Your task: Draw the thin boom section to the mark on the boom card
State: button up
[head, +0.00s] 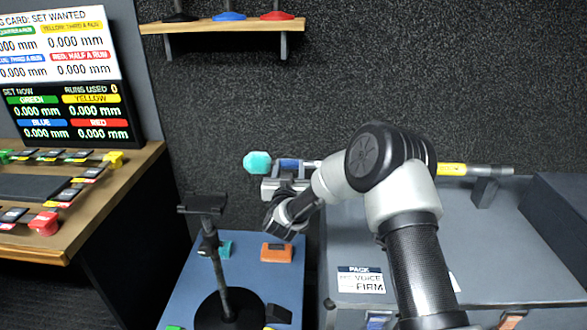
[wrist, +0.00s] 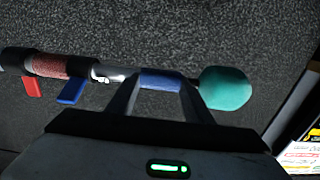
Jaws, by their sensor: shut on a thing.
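A boom pole lies level along the back wall, with a teal foam ball (head: 257,162) on its left end. In the wrist view the ball (wrist: 225,88) is at right. My gripper (wrist: 161,84) is shut around a blue-banded part (wrist: 161,79) of the boom, just beside the ball. A short thin dark rod shows between band and ball. A bright silver section (wrist: 108,73) lies on the other side, then a red textured section (wrist: 66,66). Red (wrist: 33,87) and blue (wrist: 71,92) levers hang below. My arm hides the boom's middle in the head view.
The boom's yellow-banded far part (head: 452,169) passes a dark support (head: 485,191) on the grey case (head: 340,235). The case bears a PACK label (head: 361,280). A dark stand (head: 225,270) and an orange block (head: 276,252) are on a blue top. A console with displays (head: 70,110) is left.

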jog(key=o, duration=1.2)
jog(key=shift+o, duration=0.2)
jog(key=s+p, duration=0.1)
jog(key=s, duration=1.6)
jog(key=shift+s, duration=0.2)
